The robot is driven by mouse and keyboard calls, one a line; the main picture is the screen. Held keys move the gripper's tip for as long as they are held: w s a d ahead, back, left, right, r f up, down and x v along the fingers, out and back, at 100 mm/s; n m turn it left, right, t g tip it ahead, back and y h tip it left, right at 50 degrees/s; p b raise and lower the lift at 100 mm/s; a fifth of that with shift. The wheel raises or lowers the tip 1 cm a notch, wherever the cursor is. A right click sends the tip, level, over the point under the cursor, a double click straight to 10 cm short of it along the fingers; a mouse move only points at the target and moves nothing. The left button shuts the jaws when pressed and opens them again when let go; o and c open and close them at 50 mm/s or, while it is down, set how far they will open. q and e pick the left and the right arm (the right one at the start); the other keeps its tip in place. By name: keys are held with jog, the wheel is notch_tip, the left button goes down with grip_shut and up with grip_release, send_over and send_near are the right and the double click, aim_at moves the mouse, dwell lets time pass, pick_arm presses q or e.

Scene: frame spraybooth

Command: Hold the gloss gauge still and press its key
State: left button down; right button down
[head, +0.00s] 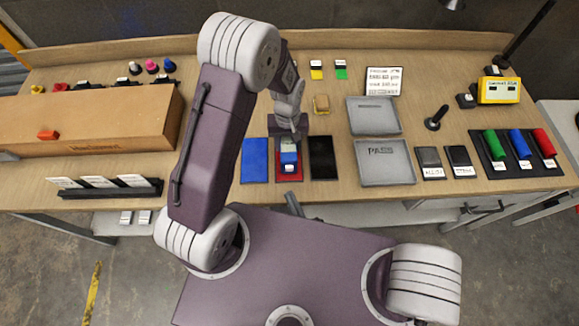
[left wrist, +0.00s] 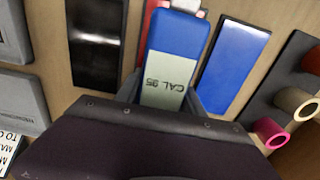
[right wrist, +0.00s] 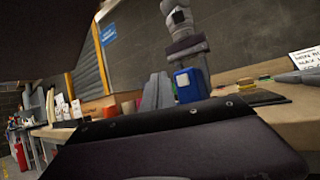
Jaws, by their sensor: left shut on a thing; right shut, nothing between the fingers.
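The gloss gauge (head: 289,157) is a blue block with a pale display. It stands over a red panel (head: 279,173) near the table's front edge. In the left wrist view the gauge (left wrist: 180,36) shows "CAL 95" on its display. My left gripper (left wrist: 165,96) is shut on it, one grey finger on each side. My right gripper (head: 292,203) is at the front table edge, just short of the gauge, apart from it. In the right wrist view its grey fingers (right wrist: 157,91) are together and empty, with the gauge (right wrist: 187,85) beyond. I cannot make out the key clearly.
A blue panel (head: 255,160) and a black panel (head: 323,158) flank the red one. Grey trays (head: 385,180) lie to the right, and a rack with coloured rolls (head: 502,168) is farther right. A long brown box (head: 90,122) fills the left side.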

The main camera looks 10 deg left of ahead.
pick_arm(q)
jog(key=shift+s+f, duration=0.1)
pick_arm(e)
jog(key=d+f+m+g+y, duration=0.1)
jog(key=d+f+m+g, duration=0.1)
jog(key=d+m, duration=0.6)
jog(key=d+f+m+g, duration=0.25)
jog(key=d+m, duration=0.25)
jog(key=m, duration=0.5)
jog(key=w+r+n+g, duration=0.1)
jog(key=n+g, duration=0.2)
jog(key=g, duration=0.1)
jog(key=w+a+r+n+g+y, duration=0.1)
jog(key=r+n+g, duration=0.1)
jog(key=n+g, duration=0.2)
jog(key=w+r+n+g, duration=0.2)
jog(key=n+g, duration=0.1)
jog(key=g, duration=0.3)
jog(key=shift+a+n+y, duration=0.3)
jog(key=shift+n+y, duration=0.1)
